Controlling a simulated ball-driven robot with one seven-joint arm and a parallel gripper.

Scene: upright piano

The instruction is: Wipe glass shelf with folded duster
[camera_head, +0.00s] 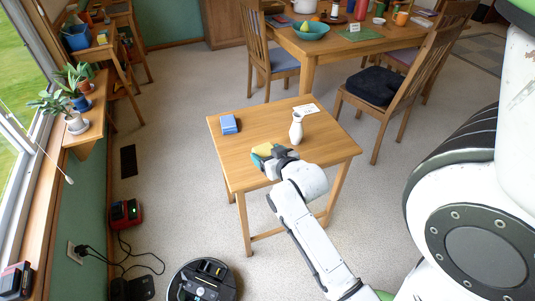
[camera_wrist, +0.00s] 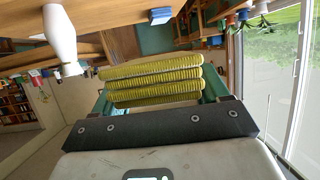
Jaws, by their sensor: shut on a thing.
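My gripper (camera_head: 272,160) is shut on a folded yellow duster (camera_wrist: 150,80), which it holds at the near-left part of a small wooden table (camera_head: 300,150). In the head view only a bit of the duster (camera_head: 263,149) shows past my gripper. The wrist view is upside down and shows the duster's stacked, ribbed folds between my fingers (camera_wrist: 155,92). I cannot tell whether the duster touches the tabletop. I cannot make out a glass shelf in either view.
A white vase (camera_head: 296,130) stands on the small table just beyond and right of my gripper. A chair (camera_head: 385,90) is to the right; a plant shelf (camera_head: 88,125) lines the left wall.

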